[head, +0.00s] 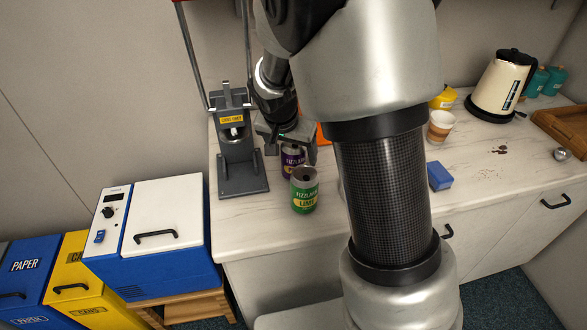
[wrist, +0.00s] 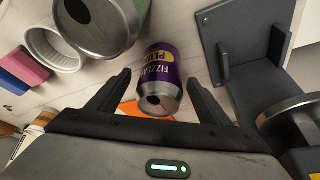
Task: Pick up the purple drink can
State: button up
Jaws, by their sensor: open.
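The purple drink can (head: 291,160) stands upright on the counter, partly hidden behind a green lime can (head: 304,190) in the head view. In the wrist view the purple can (wrist: 160,75) shows its label and its top, which has a dark opening. My gripper (head: 288,138) is above and just behind the purple can. In the wrist view my gripper (wrist: 157,85) is open, with one finger on each side of the can and visible gaps. The green can's silver end (wrist: 103,25) is close by at the upper left.
A grey can crusher (head: 243,185) stands left of the cans, and its frame (wrist: 253,50) is near my right finger in the wrist view. An orange item (head: 323,134) lies behind. A blue sponge (head: 439,176), a cup (head: 440,126) and a kettle (head: 500,85) are further right.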

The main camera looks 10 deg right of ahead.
jog(key=c, duration=1.4)
